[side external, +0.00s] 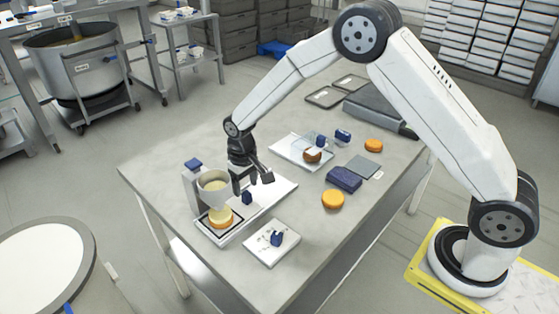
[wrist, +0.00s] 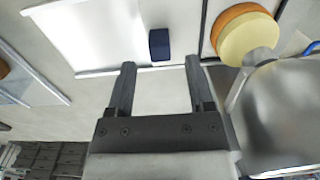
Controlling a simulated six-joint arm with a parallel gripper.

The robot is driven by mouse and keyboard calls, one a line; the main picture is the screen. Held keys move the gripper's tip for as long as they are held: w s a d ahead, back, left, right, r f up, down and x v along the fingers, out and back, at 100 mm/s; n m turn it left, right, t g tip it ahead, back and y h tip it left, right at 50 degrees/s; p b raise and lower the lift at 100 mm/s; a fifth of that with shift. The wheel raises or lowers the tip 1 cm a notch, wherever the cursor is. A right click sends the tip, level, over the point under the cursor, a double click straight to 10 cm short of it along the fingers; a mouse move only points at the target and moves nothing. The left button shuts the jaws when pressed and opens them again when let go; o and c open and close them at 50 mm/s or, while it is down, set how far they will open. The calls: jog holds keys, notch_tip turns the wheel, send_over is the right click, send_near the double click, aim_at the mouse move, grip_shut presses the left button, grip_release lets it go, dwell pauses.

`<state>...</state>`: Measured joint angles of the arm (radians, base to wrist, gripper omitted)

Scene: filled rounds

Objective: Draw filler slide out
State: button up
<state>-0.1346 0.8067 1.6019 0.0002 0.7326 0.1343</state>
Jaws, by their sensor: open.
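The filler stands at the table's left end in the side view, with a metal hopper (side external: 213,187) over a white base. The hopper also shows in the wrist view (wrist: 285,112). A dark blue block (side external: 247,198), which looks like the slide's handle, stands on the white base beside the hopper. It also shows in the wrist view (wrist: 159,44). An orange round with a cream layer on top (side external: 221,221) sits below the hopper; it shows too in the wrist view (wrist: 248,38). My gripper (wrist: 160,64) is open and empty, its fingertips just short of the block, on either side of it in the picture.
A white plate with a blue knob (side external: 262,252) lies in front of the filler. To the right are a tray (side external: 285,150) with a round, a dark blue box (side external: 343,179) and orange rounds (side external: 333,199) (side external: 373,145). The table's (side external: 300,240) front strip is clear.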

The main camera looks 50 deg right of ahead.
aim_at(246, 193)
jog(key=shift+f, duration=1.95)
grip_shut()
